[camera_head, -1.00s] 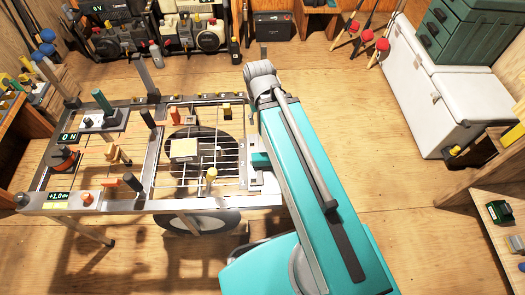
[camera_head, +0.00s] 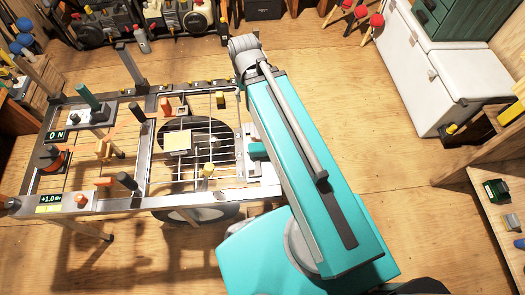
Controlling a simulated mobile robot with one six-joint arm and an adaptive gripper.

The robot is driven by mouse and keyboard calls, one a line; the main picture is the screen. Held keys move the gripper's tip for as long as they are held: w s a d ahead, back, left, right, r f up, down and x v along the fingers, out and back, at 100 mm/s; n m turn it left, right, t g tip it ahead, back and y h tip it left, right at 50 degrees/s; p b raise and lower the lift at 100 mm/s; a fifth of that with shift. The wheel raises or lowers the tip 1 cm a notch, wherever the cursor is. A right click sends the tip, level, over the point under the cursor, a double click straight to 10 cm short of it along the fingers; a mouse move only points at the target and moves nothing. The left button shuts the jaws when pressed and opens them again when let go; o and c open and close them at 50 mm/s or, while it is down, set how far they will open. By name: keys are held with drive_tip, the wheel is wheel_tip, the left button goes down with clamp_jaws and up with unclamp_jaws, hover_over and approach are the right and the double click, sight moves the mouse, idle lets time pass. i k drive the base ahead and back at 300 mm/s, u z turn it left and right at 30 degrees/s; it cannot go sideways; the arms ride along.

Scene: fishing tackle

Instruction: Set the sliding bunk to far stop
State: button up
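A metal frame on a wheel (camera_head: 82,204) stands at the left, with rails, a wire grid, posts and small blocks. I cannot tell for sure which of its parts is the sliding bunk. A pale yellow block (camera_head: 178,143) sits over the grid, and an orange block (camera_head: 167,106) is near the grid's upper left corner. A dark green post (camera_head: 89,97) stands on a grey plate at the upper left. My teal arm reaches along the frame's right end, and its grey joint is at the far right corner. My gripper cannot be made out.
A white chest (camera_head: 425,80) with green boxes is at the upper right. A wooden shelf (camera_head: 487,190) stands at the right. Wooden floor between is clear.

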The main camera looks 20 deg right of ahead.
sight(255, 150)
drive_tip(key=u, duration=0.35)
drive_tip(key=k, duration=0.95)
drive_tip(key=z, duration=0.25)
